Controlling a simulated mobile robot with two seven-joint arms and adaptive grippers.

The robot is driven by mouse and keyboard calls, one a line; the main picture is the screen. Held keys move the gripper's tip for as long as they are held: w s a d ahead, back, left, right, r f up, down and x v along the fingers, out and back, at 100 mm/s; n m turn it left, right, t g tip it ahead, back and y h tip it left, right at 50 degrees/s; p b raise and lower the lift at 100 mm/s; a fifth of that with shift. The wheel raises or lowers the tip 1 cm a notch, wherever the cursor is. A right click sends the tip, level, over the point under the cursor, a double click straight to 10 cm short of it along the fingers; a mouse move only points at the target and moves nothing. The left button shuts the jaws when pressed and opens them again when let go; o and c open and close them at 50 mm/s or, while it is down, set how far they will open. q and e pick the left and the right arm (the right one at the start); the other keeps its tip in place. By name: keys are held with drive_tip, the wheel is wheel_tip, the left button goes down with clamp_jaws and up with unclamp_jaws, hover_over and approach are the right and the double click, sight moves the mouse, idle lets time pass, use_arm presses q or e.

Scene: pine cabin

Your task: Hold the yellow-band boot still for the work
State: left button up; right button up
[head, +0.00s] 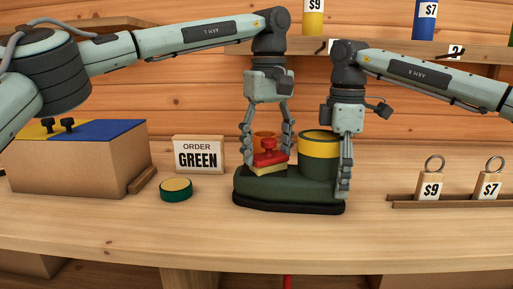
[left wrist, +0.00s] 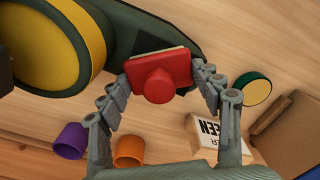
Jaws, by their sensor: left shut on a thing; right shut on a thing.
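The yellow-band boot (head: 318,167) stands on the counter, dark green with a black sole, toe to the left and a yellow band around its shaft top. It also shows in the left wrist view (left wrist: 121,35). My left gripper (head: 268,149) is shut on a red block with a round knob (head: 268,158), its fingers on either side; it also shows in the left wrist view (left wrist: 162,80). The block has a pale yellow underside and sits at the boot's foot; exact contact is unclear. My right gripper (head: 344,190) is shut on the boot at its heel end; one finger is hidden.
A yellow-topped green round tin (head: 176,190) and an ORDER GREEN sign (head: 198,154) stand left of the boot. A box with yellow and blue lids (head: 78,160) is further left. Price tags (head: 430,188) stand right. Purple (left wrist: 70,141) and orange (left wrist: 129,151) cups are near.

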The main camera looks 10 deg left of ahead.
use_arm(q)
drive_tip(key=shift+s+a, duration=0.1)
drive_tip(key=shift+a, duration=2.65)
drive_tip(key=shift+a+r, duration=0.1)
drive_tip(key=shift+a, duration=0.05)
wheel_tip(320, 180, up, 8)
